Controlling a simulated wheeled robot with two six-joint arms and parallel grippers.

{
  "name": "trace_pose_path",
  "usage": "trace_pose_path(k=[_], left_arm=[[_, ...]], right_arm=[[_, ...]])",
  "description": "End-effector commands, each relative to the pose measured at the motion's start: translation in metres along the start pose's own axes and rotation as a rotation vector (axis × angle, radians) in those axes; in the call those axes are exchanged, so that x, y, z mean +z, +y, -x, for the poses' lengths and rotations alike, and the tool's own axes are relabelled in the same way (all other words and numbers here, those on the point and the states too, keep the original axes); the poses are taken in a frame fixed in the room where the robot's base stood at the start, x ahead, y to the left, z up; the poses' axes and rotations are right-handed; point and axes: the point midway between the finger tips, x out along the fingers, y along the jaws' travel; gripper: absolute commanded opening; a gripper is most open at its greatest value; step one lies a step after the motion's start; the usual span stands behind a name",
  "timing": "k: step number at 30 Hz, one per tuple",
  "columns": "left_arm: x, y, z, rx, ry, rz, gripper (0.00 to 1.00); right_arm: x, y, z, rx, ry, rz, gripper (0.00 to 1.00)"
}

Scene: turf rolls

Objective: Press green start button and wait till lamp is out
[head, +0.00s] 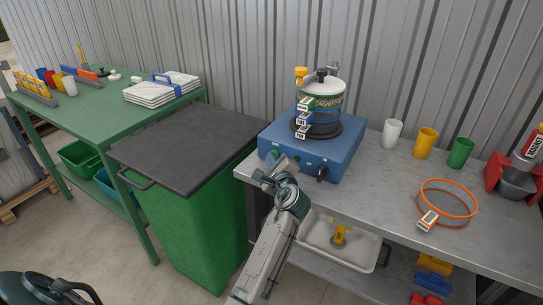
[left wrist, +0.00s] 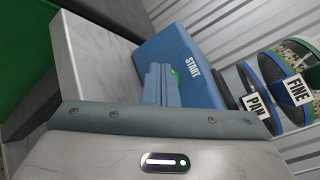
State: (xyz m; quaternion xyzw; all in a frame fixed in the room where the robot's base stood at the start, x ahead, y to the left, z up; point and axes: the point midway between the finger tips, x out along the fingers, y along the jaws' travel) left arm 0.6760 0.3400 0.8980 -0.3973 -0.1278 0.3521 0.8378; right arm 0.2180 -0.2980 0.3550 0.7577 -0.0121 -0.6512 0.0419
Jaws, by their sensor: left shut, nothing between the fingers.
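A blue machine (head: 345,150) stands on the grey bench with a stack of sieves (head: 318,118) on top. The green start button (head: 275,153) is on its front face at the left. In the left wrist view, the button (left wrist: 176,72) shows as a small green patch beside the word START, partly hidden by my fingers. My left gripper (head: 268,174) is shut and empty, its fingertips at the machine's front by the button. I cannot tell whether they touch it. I cannot make out a lit lamp. My right gripper is not in view.
A green bin with a dark lid (head: 190,145) stands left of the bench. White, yellow and green cups (head: 425,142) and an orange ring (head: 447,198) are on the bench at right. A black knob (head: 322,173) sits on the machine's front. A white tray (head: 335,240) is below.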

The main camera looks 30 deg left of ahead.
Motion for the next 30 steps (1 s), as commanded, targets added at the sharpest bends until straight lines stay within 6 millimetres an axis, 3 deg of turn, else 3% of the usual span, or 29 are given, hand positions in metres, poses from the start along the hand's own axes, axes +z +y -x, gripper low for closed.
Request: trace_pose_path(k=[20, 30], left_arm=[[-0.001, 0.012, 0.010, 0.000, 0.007, 0.003, 0.00], [0.015, 0.026, 0.029, 0.003, 0.006, -0.004, 0.00]], right_arm=[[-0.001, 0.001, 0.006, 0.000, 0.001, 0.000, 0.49], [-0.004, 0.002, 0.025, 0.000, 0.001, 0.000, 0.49]])
